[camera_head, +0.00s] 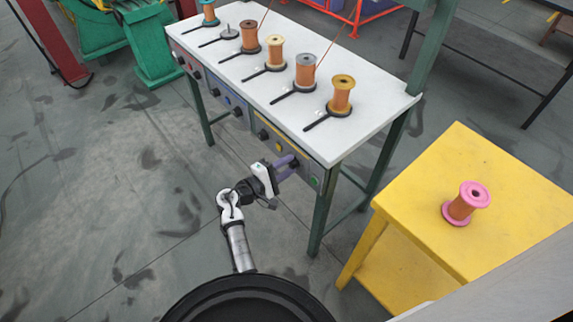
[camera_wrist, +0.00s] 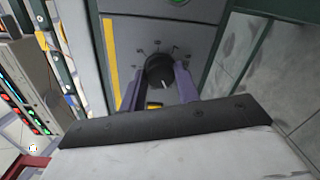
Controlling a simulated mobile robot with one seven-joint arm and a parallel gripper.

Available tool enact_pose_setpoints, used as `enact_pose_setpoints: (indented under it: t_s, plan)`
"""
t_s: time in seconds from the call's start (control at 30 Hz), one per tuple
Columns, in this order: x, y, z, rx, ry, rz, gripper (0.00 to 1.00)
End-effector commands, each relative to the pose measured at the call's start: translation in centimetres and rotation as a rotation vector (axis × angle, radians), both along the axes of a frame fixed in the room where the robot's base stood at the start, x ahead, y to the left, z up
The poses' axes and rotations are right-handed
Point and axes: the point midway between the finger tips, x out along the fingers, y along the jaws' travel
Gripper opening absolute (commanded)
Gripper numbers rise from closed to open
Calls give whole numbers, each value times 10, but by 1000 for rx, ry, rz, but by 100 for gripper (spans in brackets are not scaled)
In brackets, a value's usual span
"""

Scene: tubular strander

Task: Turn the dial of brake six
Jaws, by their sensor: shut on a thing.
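The dial of brake six (camera_wrist: 159,70) is a round black knob with a white pointer line, on a grey front panel with small marks around it. It sits between the two purple fingers of my gripper (camera_wrist: 158,84), which is shut on it. In the head view my gripper (camera_head: 288,164) reaches the right end of the white table's front panel, and it hides the dial there. A green button (camera_head: 314,182) shows on the panel just right of the fingers.
The white table (camera_head: 225,62) carries a row of brake holders with several spools. More black dials (camera_head: 237,111) line its front. A yellow table (camera_head: 492,187) with a pink-flanged spool (camera_head: 464,206) stands to the right. Grey floor is clear at the left.

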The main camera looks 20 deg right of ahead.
Motion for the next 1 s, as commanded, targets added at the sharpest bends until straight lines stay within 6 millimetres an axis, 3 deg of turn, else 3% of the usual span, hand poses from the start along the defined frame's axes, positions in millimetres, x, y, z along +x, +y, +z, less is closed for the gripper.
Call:
enact_pose_setpoints:
  t_s: [0.47, 0.5, 0.63, 1.0]
  plan:
    - [0, 1, -1, -5, 14, 1, 9]
    - [0, 1, -1, -5, 14, 1, 36]
    - [0, 0, -1, -4, 13, 1, 53]
    - [-1, 5, -1, -4, 11, 2, 53]
